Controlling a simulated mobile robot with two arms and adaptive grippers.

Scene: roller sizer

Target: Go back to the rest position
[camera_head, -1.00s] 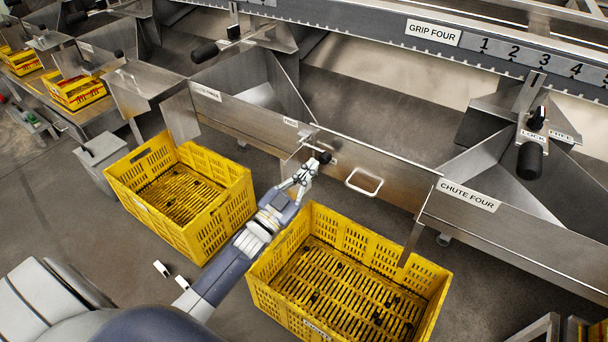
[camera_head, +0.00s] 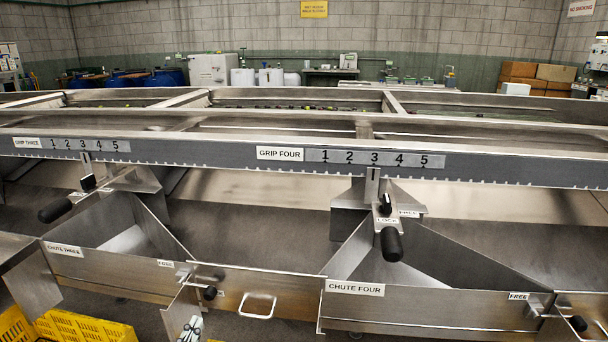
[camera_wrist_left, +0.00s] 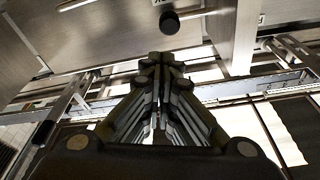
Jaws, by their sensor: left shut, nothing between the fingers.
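My left gripper (camera_head: 191,329) shows at the bottom edge of the head view, just below the small black knob (camera_head: 210,293) on the chute front. In the left wrist view the left gripper (camera_wrist_left: 163,62) has its fingers together with nothing between them. The black knob (camera_wrist_left: 169,22) shows just beyond the fingertips there. I cannot tell whether they touch. My right gripper is in neither view.
The steel front of chute three (camera_head: 100,267) and chute four (camera_head: 420,305) runs across the near side, with a handle (camera_head: 257,305) between. Black-handled levers (camera_head: 391,244) stick out below the numbered rail (camera_head: 480,168). A yellow crate (camera_head: 85,328) is at lower left.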

